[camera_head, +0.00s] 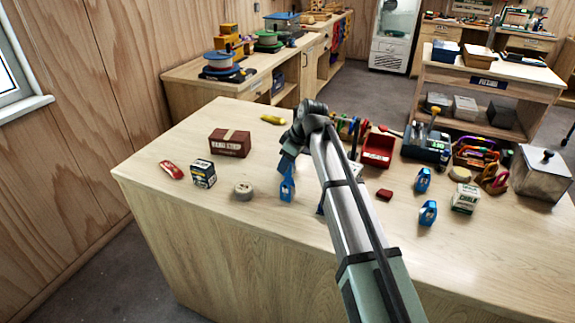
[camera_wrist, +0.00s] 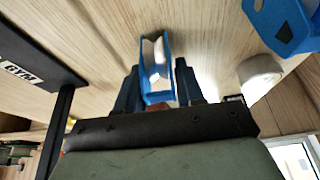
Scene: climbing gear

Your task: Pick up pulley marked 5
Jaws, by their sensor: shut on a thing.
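My gripper (camera_wrist: 158,88) is shut on a blue pulley (camera_wrist: 156,66), which sits between the two dark fingers in the wrist view. In the head view a blue pulley (camera_head: 287,188) shows right below my gripper (camera_head: 286,170), over the left part of the table. I cannot tell whether it touches the table top. No number can be read on it. Another blue piece with a black triangle (camera_wrist: 284,24) lies close by at the top right of the wrist view. Two more blue pulleys (camera_head: 423,180) (camera_head: 428,213) stand right of my arm.
The wooden table (camera_head: 240,285) also bears a tape roll (camera_head: 243,191), a small dark box (camera_head: 203,174), a red item (camera_head: 172,170), a brown box (camera_head: 229,143), a red bin (camera_head: 377,150), a white-green box (camera_head: 465,198) and a metal container (camera_head: 542,174).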

